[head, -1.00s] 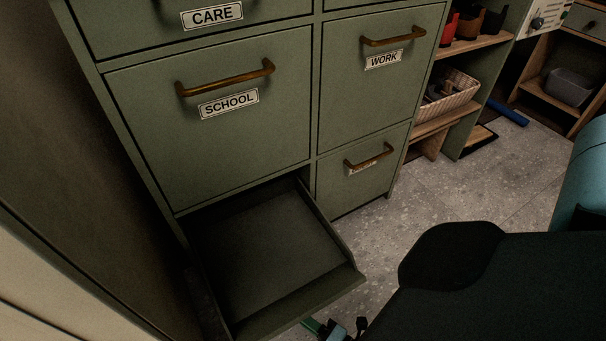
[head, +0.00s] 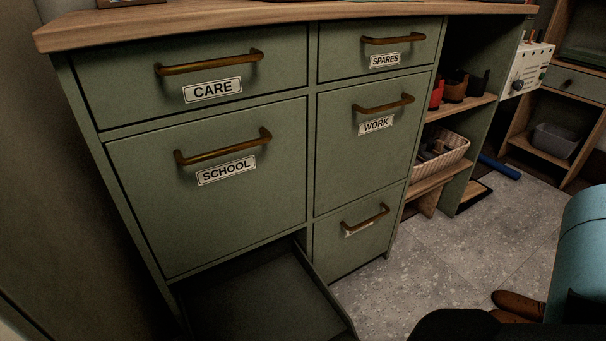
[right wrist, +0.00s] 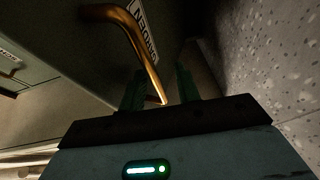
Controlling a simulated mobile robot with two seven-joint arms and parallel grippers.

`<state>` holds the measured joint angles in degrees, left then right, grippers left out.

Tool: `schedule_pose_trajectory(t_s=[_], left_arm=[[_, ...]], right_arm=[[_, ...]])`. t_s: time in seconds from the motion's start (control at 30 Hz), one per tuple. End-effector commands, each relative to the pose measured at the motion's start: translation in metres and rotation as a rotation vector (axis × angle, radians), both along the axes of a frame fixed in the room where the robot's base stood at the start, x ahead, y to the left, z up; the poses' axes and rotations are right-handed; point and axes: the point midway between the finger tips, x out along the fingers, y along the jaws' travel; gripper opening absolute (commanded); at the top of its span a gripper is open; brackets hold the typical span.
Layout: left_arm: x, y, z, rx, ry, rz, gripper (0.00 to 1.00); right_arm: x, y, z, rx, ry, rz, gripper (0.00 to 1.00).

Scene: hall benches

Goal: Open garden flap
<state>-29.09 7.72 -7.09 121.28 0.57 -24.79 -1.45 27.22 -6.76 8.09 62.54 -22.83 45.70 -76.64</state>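The green cabinet (head: 205,205) fills the head view. Its lower left compartment (head: 262,300) is pulled out, open and empty inside; its front is cut off below. The lower right front (head: 350,245) is shut, its label mostly hidden by its handle. In the right wrist view a brass handle (right wrist: 138,45) sits on a green front beside a turned label (right wrist: 145,30), which may read GARDEN. My right gripper (right wrist: 160,88) is open, its two fingers on either side of the handle's near end; contact cannot be told. My left gripper is not in view.
Shut fronts labelled CARE (head: 212,90), SCHOOL (head: 226,170), SPARES (head: 385,60) and WORK (head: 376,125) are above. Shelves with a basket (head: 440,158) stand to the right. A wall is close on the left.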

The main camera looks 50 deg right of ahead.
Motion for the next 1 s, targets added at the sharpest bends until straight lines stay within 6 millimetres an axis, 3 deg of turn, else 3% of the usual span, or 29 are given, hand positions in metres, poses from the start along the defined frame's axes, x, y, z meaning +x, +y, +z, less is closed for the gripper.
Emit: schedule_pose_trajectory(t_s=[0.3, 0.5, 1.0], left_arm=[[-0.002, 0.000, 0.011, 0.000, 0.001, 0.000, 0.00], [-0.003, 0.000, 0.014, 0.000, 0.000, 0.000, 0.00], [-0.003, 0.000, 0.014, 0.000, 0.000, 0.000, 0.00]], right_arm=[[-0.049, -0.006, 0.004, -0.001, 0.005, -0.002, 0.33], [-0.068, -0.009, 0.005, -0.002, 0.004, -0.002, 0.33], [-0.072, -0.009, 0.005, -0.001, 0.003, -0.002, 0.33]])
